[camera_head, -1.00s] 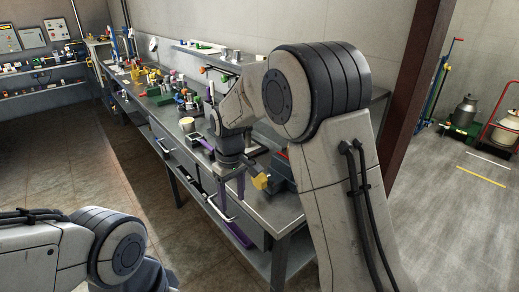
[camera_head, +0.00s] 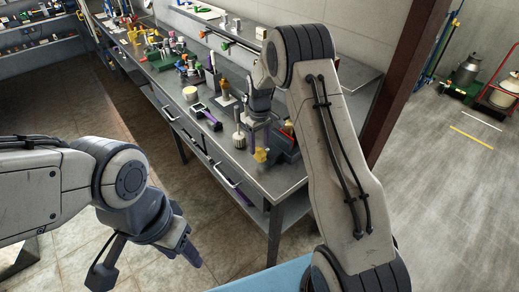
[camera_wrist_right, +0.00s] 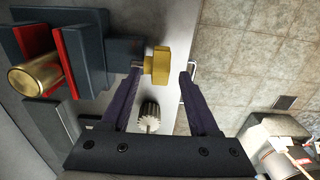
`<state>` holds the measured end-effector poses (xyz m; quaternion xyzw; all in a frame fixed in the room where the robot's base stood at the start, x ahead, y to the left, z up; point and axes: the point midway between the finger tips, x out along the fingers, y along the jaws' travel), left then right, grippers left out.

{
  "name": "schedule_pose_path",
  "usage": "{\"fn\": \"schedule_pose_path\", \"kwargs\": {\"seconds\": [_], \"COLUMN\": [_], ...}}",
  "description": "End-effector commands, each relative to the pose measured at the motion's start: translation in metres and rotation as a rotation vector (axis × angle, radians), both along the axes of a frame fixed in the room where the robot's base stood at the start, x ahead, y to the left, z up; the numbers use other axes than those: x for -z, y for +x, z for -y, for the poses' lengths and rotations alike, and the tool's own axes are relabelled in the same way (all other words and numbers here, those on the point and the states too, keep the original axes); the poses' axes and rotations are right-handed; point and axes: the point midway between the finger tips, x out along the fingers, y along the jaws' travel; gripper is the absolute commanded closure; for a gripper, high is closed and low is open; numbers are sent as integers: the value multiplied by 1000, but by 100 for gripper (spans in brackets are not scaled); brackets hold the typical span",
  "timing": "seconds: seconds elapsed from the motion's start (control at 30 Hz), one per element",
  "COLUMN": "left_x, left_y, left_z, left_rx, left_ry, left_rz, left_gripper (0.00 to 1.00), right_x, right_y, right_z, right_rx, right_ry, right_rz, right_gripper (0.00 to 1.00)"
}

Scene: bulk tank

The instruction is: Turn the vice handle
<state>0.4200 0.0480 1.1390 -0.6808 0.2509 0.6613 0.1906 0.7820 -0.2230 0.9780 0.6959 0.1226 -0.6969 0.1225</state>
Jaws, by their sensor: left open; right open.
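The vice (camera_head: 285,147) stands at the near end of the workbench. In the right wrist view its dark body (camera_wrist_right: 92,50) has red jaws around a brass cylinder (camera_wrist_right: 32,80). Its yellow handle (camera_head: 261,156) points away from the body, and it also shows in the right wrist view (camera_wrist_right: 161,65). My right gripper (camera_head: 259,143) is open at the handle. In its wrist view the handle lies between the two purple fingertips (camera_wrist_right: 160,74), close to the left one; contact is unclear. My left gripper (camera_head: 146,268) is open and empty, low over the floor, away from the bench.
A ribbed grey cylinder (camera_wrist_right: 150,116) is close to my right gripper. Open floor (camera_head: 445,200) lies to the right.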

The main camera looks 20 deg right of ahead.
Motion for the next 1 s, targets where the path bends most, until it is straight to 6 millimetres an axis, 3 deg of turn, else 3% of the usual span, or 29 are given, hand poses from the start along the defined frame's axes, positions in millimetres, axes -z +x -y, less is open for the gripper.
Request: {"fn": "schedule_pose_path", "kwargs": {"seconds": [0.3, 0.63, 0.8, 1.0], "left_x": [-12, -12, -12, -9], "left_y": [0, 0, 0, 0], "left_z": [0, 0, 0, 0], "left_rx": [-1, -1, -1, -1], "left_ry": [0, 0, 0, 0], "left_rz": [0, 0, 0, 0], "left_gripper": [50, 50, 50, 50], "right_x": [38, 43, 42, 43], "right_y": [0, 0, 0, 0], "right_z": [0, 0, 0, 0], "right_rx": [0, 0, 0, 1], "right_ry": [0, 0, 0, 7], "right_rz": [0, 2, 2, 13], "right_gripper": [38, 38, 100, 100]}}
